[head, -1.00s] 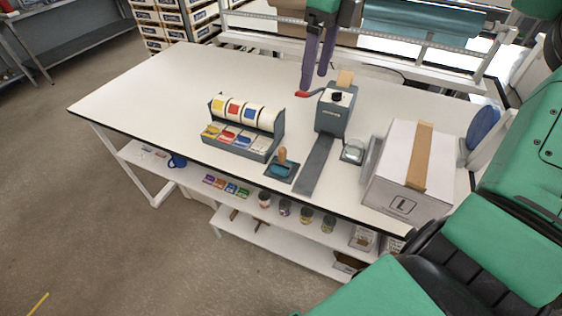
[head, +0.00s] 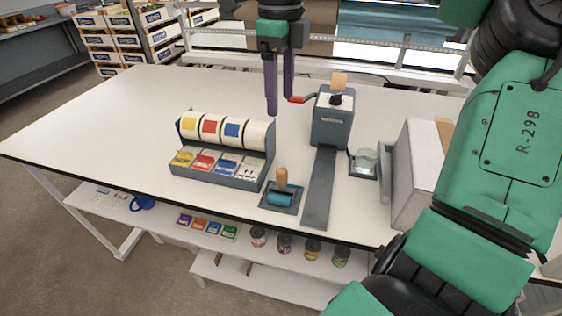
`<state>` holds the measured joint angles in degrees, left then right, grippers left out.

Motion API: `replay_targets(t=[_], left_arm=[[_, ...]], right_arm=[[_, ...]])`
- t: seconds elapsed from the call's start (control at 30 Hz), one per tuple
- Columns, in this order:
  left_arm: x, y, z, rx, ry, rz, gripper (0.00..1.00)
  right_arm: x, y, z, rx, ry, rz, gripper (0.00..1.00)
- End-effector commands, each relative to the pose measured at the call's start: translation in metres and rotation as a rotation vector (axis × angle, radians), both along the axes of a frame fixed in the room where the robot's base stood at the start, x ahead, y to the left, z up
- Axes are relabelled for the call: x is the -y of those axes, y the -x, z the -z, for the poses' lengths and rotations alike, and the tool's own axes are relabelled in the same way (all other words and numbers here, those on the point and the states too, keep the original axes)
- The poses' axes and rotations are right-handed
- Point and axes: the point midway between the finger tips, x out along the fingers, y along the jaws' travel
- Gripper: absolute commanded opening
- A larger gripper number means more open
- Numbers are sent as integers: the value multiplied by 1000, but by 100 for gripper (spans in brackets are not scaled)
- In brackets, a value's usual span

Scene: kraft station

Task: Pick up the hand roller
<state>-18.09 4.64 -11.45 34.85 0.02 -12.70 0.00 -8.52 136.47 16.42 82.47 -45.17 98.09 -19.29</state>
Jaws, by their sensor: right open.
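The hand roller (head: 281,199) has a teal cylinder and an upright wooden handle. It rests in a small dark tray (head: 291,209) near the front edge of the white table. My right gripper (head: 278,108) points down above the table, farther back than the roller and up from it in the picture. Its two purple fingers are apart with nothing between them. The roller is fully clear of the gripper. My left gripper does not show.
A label roll dispenser (head: 222,170) stands left of the roller. A grey tape machine (head: 332,128) with a red-handled crank and a long flat tongue (head: 318,190) stands right. The table's left is bare.

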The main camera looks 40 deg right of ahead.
Motion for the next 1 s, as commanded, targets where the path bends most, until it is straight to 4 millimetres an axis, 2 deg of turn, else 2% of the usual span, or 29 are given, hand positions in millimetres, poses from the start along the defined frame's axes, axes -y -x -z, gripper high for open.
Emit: replay_targets(t=[0.03,0.13,0.23,0.37,0.47,0.6,0.87,1.0], left_arm=[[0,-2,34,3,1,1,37],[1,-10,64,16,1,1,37],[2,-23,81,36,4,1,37],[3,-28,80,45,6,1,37],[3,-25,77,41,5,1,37],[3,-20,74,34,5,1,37],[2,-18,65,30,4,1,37],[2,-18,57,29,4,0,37]], right_arm=[[0,0,35,-1,0,0,70],[0,0,65,0,0,0,70],[0,0,83,0,0,0,70],[0,0,92,-1,-2,-1,70],[0,0,112,-5,-3,-1,70],[0,1,148,-5,-3,-2,70],[0,2,186,-3,-4,-2,70],[1,4,214,-4,-2,0,70]])
